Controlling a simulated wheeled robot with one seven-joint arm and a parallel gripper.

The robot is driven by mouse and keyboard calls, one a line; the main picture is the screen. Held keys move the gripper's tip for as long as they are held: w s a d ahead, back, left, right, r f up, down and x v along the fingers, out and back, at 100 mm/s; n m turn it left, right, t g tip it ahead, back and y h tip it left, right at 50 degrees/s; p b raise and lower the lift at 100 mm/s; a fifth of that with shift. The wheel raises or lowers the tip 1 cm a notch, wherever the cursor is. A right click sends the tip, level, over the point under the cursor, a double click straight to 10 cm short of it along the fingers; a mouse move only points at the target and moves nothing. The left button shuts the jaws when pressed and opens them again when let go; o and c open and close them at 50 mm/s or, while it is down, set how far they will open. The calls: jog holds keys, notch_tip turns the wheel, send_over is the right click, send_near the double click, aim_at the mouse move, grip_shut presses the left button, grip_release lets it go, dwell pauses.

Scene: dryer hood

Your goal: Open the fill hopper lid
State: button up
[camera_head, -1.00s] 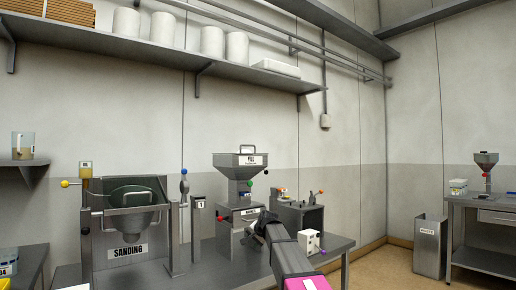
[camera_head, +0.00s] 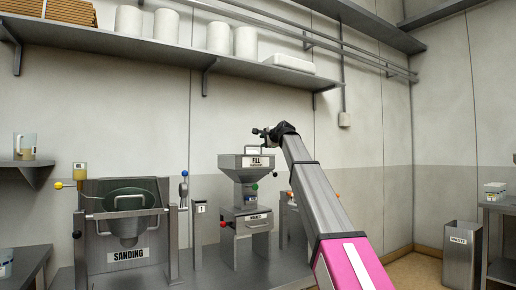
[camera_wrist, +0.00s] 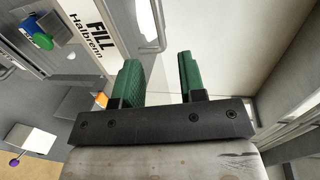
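The fill hopper (camera_head: 235,165) is a grey metal funnel with a white FILL label (camera_head: 257,162), standing on a machine on the bench. Its lid lies flat on top, with a small bar handle (camera_head: 252,148). My gripper (camera_head: 259,134) is just above the lid and handle, apart from them as far as the head view shows. In the wrist view my gripper (camera_wrist: 158,76) has its two green fingers spread with nothing between them. The FILL label (camera_wrist: 97,38) shows sideways at the upper left. A curved metal bar, probably the handle (camera_wrist: 159,22), shows beyond the fingertips.
The sanding machine (camera_head: 126,252) stands to the left on the bench. A small box (camera_head: 199,215) marked 1 and a blue-topped lever (camera_head: 183,188) stand between them. A wall shelf (camera_head: 240,69) with white containers runs above. My arm hides part of the right-hand equipment.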

aim_at(255, 146)
jog(key=x, duration=1)
jog(key=shift+w+a+f, duration=0.1)
jog(key=shift+w+a, duration=0.1)
jog(key=shift+w, duration=0.15)
grip_shut()
